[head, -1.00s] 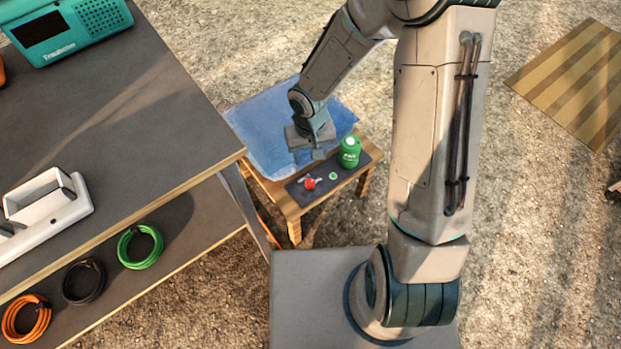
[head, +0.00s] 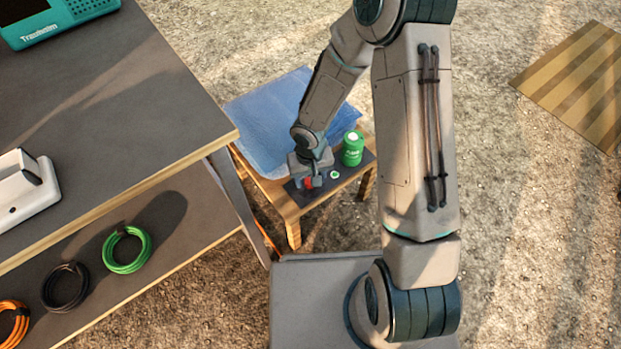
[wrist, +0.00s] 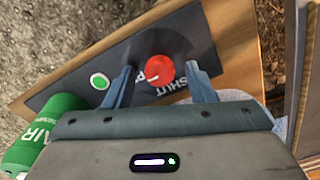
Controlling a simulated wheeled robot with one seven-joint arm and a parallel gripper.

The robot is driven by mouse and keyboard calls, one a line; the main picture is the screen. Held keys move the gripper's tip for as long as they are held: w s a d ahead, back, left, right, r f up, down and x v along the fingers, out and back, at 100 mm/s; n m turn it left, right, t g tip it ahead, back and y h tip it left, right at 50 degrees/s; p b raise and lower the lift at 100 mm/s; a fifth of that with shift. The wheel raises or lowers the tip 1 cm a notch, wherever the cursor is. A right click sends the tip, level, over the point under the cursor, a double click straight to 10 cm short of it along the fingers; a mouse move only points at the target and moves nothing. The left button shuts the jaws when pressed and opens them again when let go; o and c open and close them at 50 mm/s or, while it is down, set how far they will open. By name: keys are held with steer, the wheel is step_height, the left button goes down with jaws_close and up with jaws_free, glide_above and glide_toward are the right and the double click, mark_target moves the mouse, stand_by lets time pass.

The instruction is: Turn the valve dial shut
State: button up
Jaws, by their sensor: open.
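The red valve dial (wrist: 159,70) sits on a dark panel (wrist: 120,62) and has a short white mark on its face. White lettering beside it reads "SHUT", with another word partly hidden. My gripper (wrist: 160,78) is open, one finger on each side of the dial in the wrist view, with a gap visible on both sides. I cannot tell how far down the fingers reach. In the head view my gripper (head: 313,183) is over the panel and covers part of the red dial (head: 309,184).
A green AIR bottle (head: 352,148) stands beside the panel, close to my gripper; it also shows in the wrist view (wrist: 42,135). A green round button (wrist: 99,81) is left of the dial. A blue sheet (head: 270,120) lies behind. A workbench (head: 110,110) is at left.

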steer(key=c, duration=1)
steer(key=shift+o, duration=0.2)
steer(key=shift+n, duration=0.3)
steer(key=n+p, duration=0.1)
steer(key=n, duration=0.2)
steer(key=shift+r+n, duration=0.1)
steer(key=shift+n, duration=0.3)
steer(key=n+p, duration=0.1)
steer(key=n, duration=0.3)
steer(key=shift+n+p, duration=0.3)
steer(key=shift+p, duration=0.05)
steer(key=n+p, duration=0.1)
steer(key=n, duration=0.3)
steer(key=shift+n+p, duration=0.8)
steer(key=shift+n, duration=1.2)
